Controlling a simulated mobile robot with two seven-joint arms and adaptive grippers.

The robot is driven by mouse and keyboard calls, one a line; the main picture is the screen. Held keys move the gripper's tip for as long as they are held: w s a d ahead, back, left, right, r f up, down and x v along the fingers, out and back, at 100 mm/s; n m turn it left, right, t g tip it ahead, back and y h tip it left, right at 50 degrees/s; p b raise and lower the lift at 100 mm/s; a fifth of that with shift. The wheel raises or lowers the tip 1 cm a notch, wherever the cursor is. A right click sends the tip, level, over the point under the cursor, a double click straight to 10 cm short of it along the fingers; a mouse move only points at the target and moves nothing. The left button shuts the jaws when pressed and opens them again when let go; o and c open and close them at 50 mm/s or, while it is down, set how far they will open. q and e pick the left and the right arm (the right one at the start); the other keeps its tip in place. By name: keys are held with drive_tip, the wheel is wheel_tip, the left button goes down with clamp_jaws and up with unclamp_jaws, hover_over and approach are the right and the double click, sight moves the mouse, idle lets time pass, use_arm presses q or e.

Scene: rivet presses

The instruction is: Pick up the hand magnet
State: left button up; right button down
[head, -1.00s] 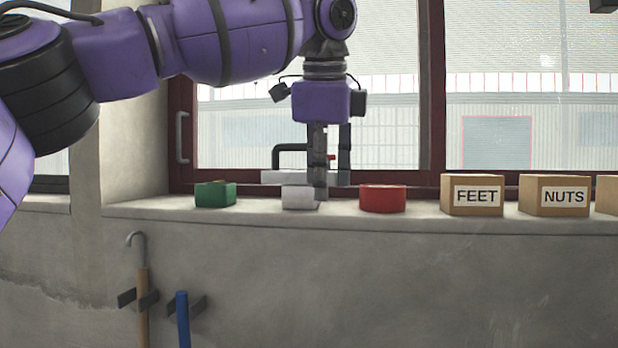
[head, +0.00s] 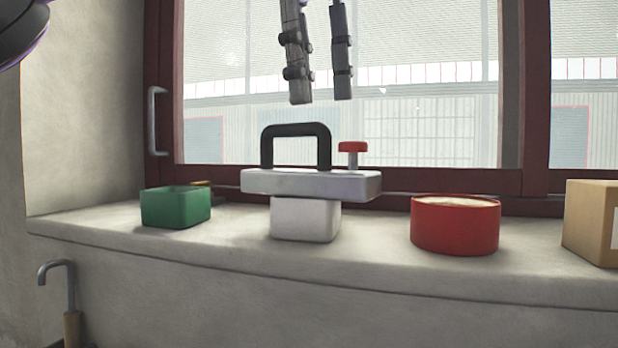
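The hand magnet is a light grey bar (head: 310,184) with a black arched handle (head: 296,130) and a red knob on a short post at its right end. It rests level on a white block or box (head: 305,218) on the window sill. My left gripper (head: 321,99) points down from the top of the head view, above the magnet and apart from it. Its dark fingers are spread with nothing between them, roughly over the right part of the handle and the knob. My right gripper is not in view.
On the sill (head: 370,262), a green open box (head: 175,208) stands left of the magnet and a red round tub (head: 455,225) right of it. A cardboard box (head: 590,222) is at the right edge. The window frame stands close behind.

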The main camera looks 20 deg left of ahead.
sight(309, 125)
use_arm(q)
drive_tip(key=shift+w+f, duration=0.4)
drive_tip(key=shift+f, duration=0.35)
drive_tip(key=f, duration=0.4)
drive_tip(key=shift+w+a, duration=0.15)
drive_tip(key=shift+a, duration=0.05)
drive_tip(key=shift+w+f, duration=0.15)
drive_tip(key=shift+f, duration=0.15)
drive_tip(key=shift+d, duration=0.1)
clamp_jaws()
